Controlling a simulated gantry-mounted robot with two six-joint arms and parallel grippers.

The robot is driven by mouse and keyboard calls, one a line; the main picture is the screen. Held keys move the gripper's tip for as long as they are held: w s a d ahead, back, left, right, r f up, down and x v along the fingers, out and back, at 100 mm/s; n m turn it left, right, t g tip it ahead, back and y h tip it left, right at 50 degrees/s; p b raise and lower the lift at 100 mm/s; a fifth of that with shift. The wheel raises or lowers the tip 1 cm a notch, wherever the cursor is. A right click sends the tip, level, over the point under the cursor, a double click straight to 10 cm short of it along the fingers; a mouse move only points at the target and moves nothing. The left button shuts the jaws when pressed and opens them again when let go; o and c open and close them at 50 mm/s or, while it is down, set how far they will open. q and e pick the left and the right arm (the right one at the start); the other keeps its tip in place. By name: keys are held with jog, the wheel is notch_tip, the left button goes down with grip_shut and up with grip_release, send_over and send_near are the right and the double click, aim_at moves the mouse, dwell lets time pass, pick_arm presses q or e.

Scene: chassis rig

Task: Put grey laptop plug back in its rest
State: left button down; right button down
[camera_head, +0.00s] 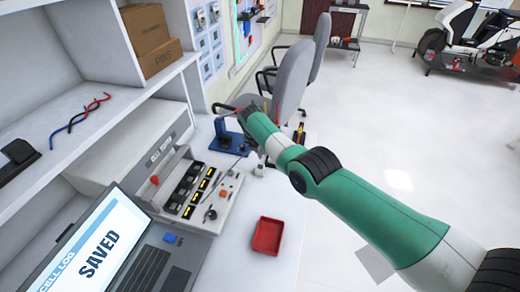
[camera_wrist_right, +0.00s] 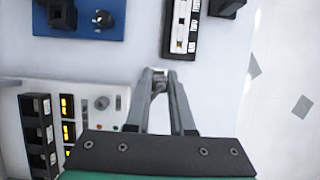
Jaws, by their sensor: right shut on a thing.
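My right gripper (camera_head: 260,169) is low over the white bench, between the blue stand and the control panel. In the right wrist view its fingers (camera_wrist_right: 158,82) close together on a small grey piece, which looks like the grey laptop plug; the fingers hide most of it. The blue stand (camera_head: 226,143) stands on the bench just left of and beyond the gripper. In the wrist view its blue base (camera_wrist_right: 78,27) carries a black upright block (camera_wrist_right: 62,14) and a dark round knob. I cannot tell which part is the plug's rest. My left gripper is not visible.
The control panel (camera_head: 225,191) with switches and yellow displays lies left of the gripper. A labelled black-and-white strip (camera_wrist_right: 180,30) lies to its upper right. The laptop (camera_head: 148,262) reads SAVED. A red tray (camera_head: 268,236) sits on the near bench. A chair (camera_head: 292,78) stands behind.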

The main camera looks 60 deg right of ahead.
aim_at(259, 155)
jog(key=shift+f+b, duration=1.1)
jog(key=shift+f, duration=0.5)
jog(key=shift+f, duration=0.15)
dwell(0.4)
jog(key=shift+f+b, duration=0.3)
jog(key=shift+f+b, duration=1.3)
jog(key=shift+f, duration=0.05)
jog(key=shift+r, duration=0.2)
jog(key=shift+r+p, duration=1.3)
jog(key=shift+p, duration=0.2)
jog(key=shift+f+b, duration=1.45)
jog(key=shift+f, duration=0.05)
